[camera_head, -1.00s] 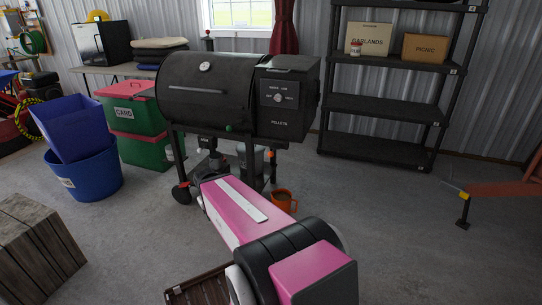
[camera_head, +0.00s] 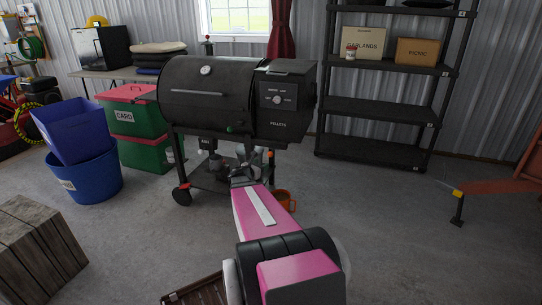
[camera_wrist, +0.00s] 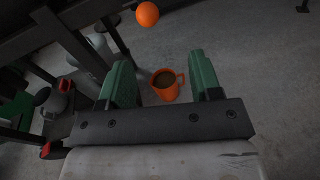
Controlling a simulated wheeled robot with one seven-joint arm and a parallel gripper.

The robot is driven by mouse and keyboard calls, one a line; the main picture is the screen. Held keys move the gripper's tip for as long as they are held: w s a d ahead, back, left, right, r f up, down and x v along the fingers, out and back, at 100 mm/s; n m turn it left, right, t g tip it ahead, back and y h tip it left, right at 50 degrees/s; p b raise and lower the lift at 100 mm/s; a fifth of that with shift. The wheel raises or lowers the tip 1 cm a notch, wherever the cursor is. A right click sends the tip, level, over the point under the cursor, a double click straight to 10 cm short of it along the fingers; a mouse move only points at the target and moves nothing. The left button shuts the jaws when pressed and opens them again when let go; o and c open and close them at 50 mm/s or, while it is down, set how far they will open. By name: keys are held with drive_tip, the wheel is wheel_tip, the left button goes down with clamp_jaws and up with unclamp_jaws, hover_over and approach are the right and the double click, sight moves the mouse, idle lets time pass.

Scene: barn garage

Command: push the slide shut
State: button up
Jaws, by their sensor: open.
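The black pellet grill (camera_head: 212,95) stands ahead, with a control box on its right. I cannot clearly make out the slide in either view. A round orange knob (camera_wrist: 147,14) shows at the top of the wrist view, beside the dark underside of the grill; I cannot tell whether it belongs to the slide. My gripper (camera_wrist: 160,62) has its two green fingers apart with nothing held between them. The knob is beyond the fingertips, apart from them. In the head view my gripper (camera_head: 243,176) is low by the grill's right legs, partly hidden by my arm.
An orange mug (camera_wrist: 166,84) with dark liquid stands on the floor, below and beyond my fingers. Grill legs and a lower shelf are close on the left. A black shelf rack (camera_head: 375,105) stands back right. The floor right of the grill is open.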

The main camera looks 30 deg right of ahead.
sight(272, 153)
drive_tip(key=w+d+n, duration=0.1)
drive_tip(key=w+d, duration=0.1)
drive_tip(key=d, duration=0.1)
drive_tip(key=w+d+n+t, duration=0.1)
drive_tip(key=w+d, duration=0.1)
drive_tip(key=d, duration=0.2)
drive_tip(key=w+d+n, duration=0.1)
drive_tip(key=w+d, duration=0.1)
drive_tip(key=d, duration=0.1)
drive_tip(key=shift+w+d+r+t+h, duration=0.25)
drive_tip(key=shift+w+d+t+h, duration=0.05)
drive_tip(key=shift+w+d+t, duration=0.1)
clamp_jaws()
drive_tip(key=w+x, duration=0.1)
drive_tip(key=x, duration=0.5)
drive_tip(key=shift+a, duration=0.15)
unclamp_jaws()
drive_tip(key=shift+w, duration=0.15)
